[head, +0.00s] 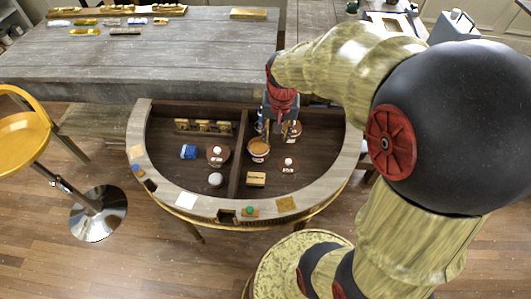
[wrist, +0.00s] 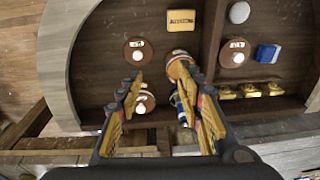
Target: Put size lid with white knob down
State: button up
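Several round brown lids with white knobs and small labels are in the half-round console. One lid (head: 289,165) lies in the right compartment, and it also shows in the wrist view (wrist: 138,51). Another (head: 295,130) is behind it, beside my gripper and partly covered by the left finger in the wrist view (wrist: 144,98). A third (head: 217,156) lies in the left compartment, also in the wrist view (wrist: 236,53). My gripper (head: 281,142) is over the right compartment, fingers apart (wrist: 163,77), with nothing visibly gripped. A round pot with orange contents (head: 258,148) is by one fingertip.
A divider (head: 238,155) splits the console. A yellow labelled box (head: 256,179) is at the front right. A blue box (head: 189,152), a white ball (head: 215,179) and gold pieces (head: 205,126) are on the left. A blue-and-white can (wrist: 181,108) stands between the fingers' lines.

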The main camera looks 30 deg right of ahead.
jog(key=s+a+r+n+t, duration=0.4)
jog(key=s+a+r+n, duration=0.3)
jog(key=s+a+r, duration=0.5)
jog(key=shift+s+a+r+y, duration=0.3)
jog(key=shift+s+a+r, duration=0.05)
jog(key=shift+a+r, duration=0.45)
